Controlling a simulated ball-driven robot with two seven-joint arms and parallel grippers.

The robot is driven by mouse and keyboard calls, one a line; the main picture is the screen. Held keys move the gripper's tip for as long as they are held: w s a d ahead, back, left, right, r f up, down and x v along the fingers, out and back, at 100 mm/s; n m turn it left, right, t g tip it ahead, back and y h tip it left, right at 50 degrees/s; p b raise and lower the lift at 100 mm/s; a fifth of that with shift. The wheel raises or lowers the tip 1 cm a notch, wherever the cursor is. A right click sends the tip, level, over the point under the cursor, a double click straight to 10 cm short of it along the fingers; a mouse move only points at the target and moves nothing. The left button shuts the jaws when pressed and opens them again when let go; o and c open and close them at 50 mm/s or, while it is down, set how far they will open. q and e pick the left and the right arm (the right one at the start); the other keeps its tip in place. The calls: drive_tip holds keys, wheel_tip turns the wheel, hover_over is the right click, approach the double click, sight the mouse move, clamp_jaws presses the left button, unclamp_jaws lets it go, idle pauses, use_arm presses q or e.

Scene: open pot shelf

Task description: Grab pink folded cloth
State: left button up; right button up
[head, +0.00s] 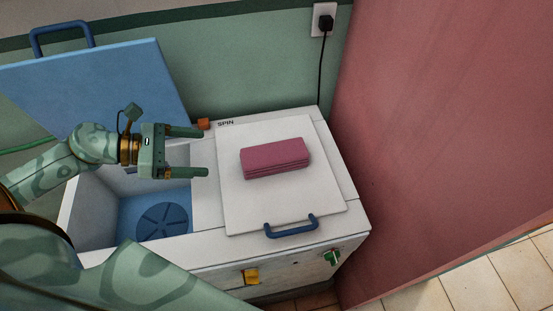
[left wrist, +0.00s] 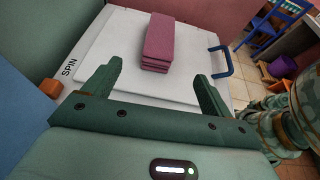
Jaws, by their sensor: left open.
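The pink folded cloth (head: 275,158) lies flat on the white lid (head: 240,210) of the spin side of a washing machine. It also shows in the left wrist view (left wrist: 159,42), beyond my fingertips. My left gripper (head: 205,152) is open and empty, to the left of the cloth, with its fingers pointing toward it. In the left wrist view, both fingers (left wrist: 155,80) are spread apart with the cloth ahead and between their lines. A gap remains between fingertips and cloth. My right gripper is not seen.
An open tub (head: 160,215) lies below my left gripper, its blue lid (head: 100,85) raised behind. The white lid has a blue handle (head: 291,227) at its front edge. An orange knob (head: 204,124) sits near the upper finger. A pink wall (head: 430,130) stands at the right.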

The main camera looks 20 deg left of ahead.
sight(254, 156)
use_arm(q)
drive_tip(key=b+x, duration=0.2)
drive_tip(key=x, duration=0.8)
drive_tip(key=shift+f+b, duration=0.2)
drive_tip(key=shift+b, duration=0.15)
drive_tip(key=b+x, duration=0.1)
drive_tip(key=x, duration=0.5)
drive_tip(key=shift+f, duration=0.2)
drive_tip(key=shift+s, duration=0.1)
drive_tip(key=c, duration=1.2)
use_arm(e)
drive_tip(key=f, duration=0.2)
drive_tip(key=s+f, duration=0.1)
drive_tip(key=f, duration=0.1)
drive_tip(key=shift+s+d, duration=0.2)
